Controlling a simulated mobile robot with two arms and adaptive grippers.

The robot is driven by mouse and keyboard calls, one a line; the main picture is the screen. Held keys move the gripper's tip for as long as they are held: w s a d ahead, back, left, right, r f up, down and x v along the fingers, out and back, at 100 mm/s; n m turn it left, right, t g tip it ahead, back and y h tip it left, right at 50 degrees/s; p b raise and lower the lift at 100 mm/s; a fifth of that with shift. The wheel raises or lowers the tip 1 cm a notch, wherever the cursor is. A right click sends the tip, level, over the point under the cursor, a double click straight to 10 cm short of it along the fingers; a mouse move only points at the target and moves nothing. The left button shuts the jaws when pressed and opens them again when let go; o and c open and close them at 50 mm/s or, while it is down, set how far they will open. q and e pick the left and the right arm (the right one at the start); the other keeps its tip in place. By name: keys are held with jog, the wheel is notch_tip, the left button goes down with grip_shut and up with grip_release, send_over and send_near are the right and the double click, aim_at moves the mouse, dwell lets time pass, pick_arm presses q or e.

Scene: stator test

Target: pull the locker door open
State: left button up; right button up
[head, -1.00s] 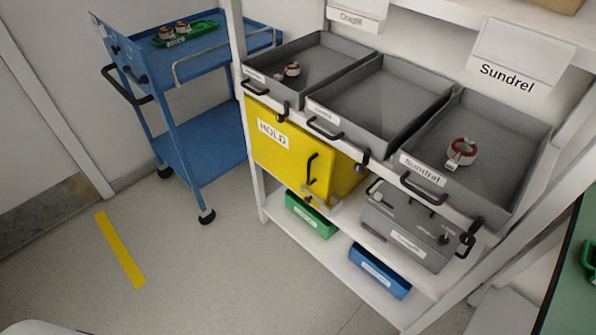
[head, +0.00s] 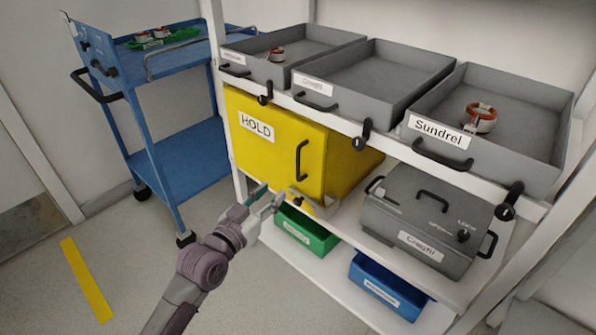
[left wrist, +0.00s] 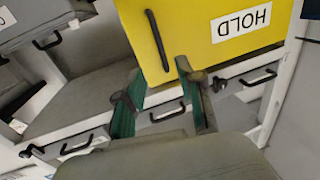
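The yellow locker (head: 270,160) stands on the shelf rack with its door shut and a HOLD label on it. The black vertical door handle (head: 301,160) is on the door's right side. My left gripper (head: 268,197) is open and empty, below and left of the handle, in front of the locker's lower edge. In the left wrist view, which looks upside down, the green-padded fingers of the gripper (left wrist: 160,68) are spread apart. The handle (left wrist: 157,40) lies beyond the fingertips there, not between the fingers. My right gripper is not in view.
Grey trays (head: 390,85) sit above the locker, with black hooks along the shelf edge. A grey case (head: 425,215) stands right of it. Green (head: 305,233) and blue (head: 388,285) bins are below. A blue cart (head: 180,150) stands left. Floor in front is clear.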

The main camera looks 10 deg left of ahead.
aim_at(297, 167)
pick_arm(q)
jog(key=b+x, duration=0.2)
jog(key=x, duration=1)
jog(key=shift+w+d+f, duration=0.1)
jog(key=shift+w+d, duration=0.1)
jog(key=shift+w, duration=0.1)
jog(key=shift+c, duration=0.3)
grip_shut()
